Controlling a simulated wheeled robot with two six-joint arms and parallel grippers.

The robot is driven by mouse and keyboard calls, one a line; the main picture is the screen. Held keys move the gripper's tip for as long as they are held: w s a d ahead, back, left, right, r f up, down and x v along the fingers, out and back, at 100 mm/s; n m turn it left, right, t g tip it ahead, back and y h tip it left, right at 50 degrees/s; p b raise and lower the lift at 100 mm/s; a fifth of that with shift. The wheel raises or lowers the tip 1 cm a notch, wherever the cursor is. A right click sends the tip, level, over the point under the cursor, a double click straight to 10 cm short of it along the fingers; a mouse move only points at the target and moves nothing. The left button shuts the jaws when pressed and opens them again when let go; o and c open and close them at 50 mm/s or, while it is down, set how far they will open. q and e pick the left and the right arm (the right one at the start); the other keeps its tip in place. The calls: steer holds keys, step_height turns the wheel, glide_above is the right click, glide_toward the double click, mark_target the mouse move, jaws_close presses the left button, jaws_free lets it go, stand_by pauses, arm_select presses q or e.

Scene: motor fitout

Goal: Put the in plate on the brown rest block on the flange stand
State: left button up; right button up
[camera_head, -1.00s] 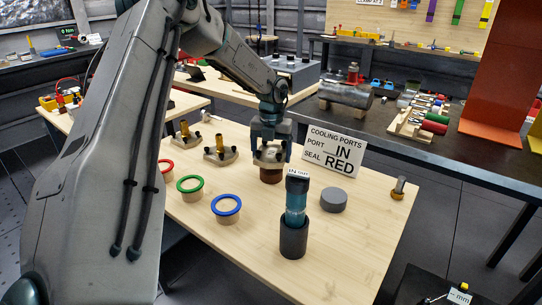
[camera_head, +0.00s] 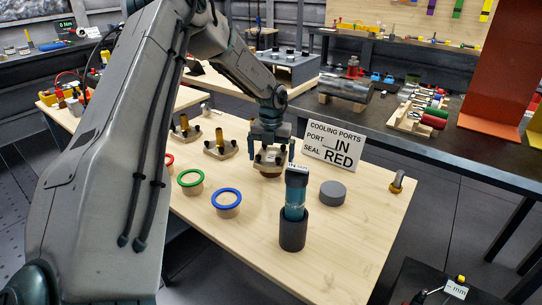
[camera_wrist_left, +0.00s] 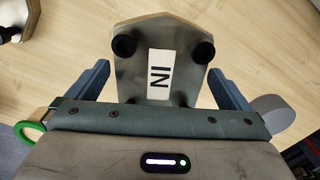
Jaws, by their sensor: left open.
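The in plate (camera_head: 270,162), a light metal plate with dark knobs, lies on the brown rest block (camera_head: 271,175), which shows only as a strip beneath it. The wrist view shows the plate (camera_wrist_left: 160,75) with its "IN" label between my fingers. My left gripper (camera_head: 270,150) is open, with one finger on each side of the plate and a gap at both sides. In the wrist view my left gripper (camera_wrist_left: 160,90) has its fingers spread wide. My right gripper is not in view.
A sign (camera_head: 334,146) reads port IN, seal RED. Green (camera_head: 190,182) and blue (camera_head: 226,199) rings, a dark holder with a teal cylinder (camera_head: 294,210), a grey disc (camera_head: 333,193) and two brass-fitted plates (camera_head: 219,146) stand around. The front right of the top is clear.

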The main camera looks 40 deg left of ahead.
mark_target(271, 157)
arm_select(q)
step_height(271, 157, up, 12)
steer(key=b, duration=0.1)
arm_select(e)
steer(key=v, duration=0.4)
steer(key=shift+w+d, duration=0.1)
arm_select(q)
steer(key=shift+f, duration=0.15)
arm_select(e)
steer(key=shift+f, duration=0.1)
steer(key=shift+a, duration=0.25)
